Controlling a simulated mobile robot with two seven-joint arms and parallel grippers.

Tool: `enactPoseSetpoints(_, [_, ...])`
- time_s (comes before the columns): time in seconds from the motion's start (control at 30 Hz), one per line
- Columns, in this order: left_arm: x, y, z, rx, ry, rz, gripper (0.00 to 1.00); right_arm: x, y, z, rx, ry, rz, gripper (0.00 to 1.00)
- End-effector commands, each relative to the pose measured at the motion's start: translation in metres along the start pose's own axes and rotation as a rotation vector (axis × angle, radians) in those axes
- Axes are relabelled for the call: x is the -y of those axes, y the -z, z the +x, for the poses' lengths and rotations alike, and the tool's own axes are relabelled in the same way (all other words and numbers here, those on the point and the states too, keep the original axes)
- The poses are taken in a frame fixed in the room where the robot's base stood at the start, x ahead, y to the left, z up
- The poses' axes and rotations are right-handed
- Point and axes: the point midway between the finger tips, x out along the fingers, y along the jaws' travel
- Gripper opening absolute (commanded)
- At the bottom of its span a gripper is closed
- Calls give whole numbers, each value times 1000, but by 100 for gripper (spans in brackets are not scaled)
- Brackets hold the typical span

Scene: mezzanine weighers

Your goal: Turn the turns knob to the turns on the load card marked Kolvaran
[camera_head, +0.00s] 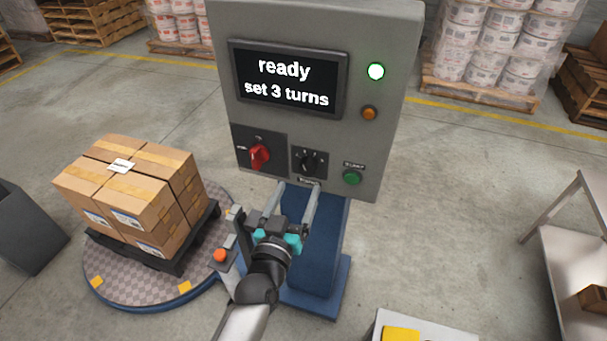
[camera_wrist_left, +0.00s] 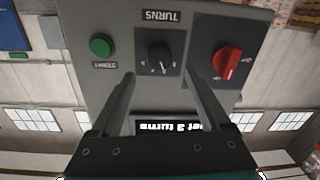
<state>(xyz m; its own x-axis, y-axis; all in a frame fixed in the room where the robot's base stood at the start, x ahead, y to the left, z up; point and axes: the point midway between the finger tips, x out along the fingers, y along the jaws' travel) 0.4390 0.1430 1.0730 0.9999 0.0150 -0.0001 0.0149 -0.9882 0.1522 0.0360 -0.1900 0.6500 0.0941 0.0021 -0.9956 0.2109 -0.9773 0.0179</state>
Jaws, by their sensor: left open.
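The turns knob (camera_head: 308,163) is a small black knob on a dark plate on the grey control cabinet (camera_head: 385,60). In the left wrist view the knob (camera_wrist_left: 159,57) shows upside down, under the label TURNS. My left gripper (camera_head: 297,188) is open and empty, its fingers pointing at the panel just below the knob. In the wrist view its fingers (camera_wrist_left: 158,82) flank the knob's lower side, apart from it. The screen (camera_head: 288,80) reads "ready" and "set 3 turns". A small white card (camera_head: 120,166) lies on the boxes; its writing is too small to read. My right gripper is not in view.
A red switch (camera_head: 259,155) is left of the knob, a green START button (camera_head: 351,177) right of it. A green lamp (camera_head: 376,71) is lit. Boxes (camera_head: 130,200) stand on a pallet on a round turntable (camera_head: 130,293). A metal table (camera_head: 570,250) is at right.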

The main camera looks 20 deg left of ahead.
Motion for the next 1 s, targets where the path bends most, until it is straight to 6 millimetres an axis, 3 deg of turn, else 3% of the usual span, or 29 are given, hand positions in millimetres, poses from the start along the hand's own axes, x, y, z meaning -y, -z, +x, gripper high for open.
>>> enactPoseSetpoints(0.1, [0,1,20,-2,0,1,80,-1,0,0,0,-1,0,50])
enactPoseSetpoints(0.33, [0,0,46,-1,1,0,80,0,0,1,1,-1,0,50])
enactPoseSetpoints(0.8, [0,0,56,1,0,1,80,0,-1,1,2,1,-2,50])
enactPoseSetpoints(1.0, [0,0,56,0,0,1,58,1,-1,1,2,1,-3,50])
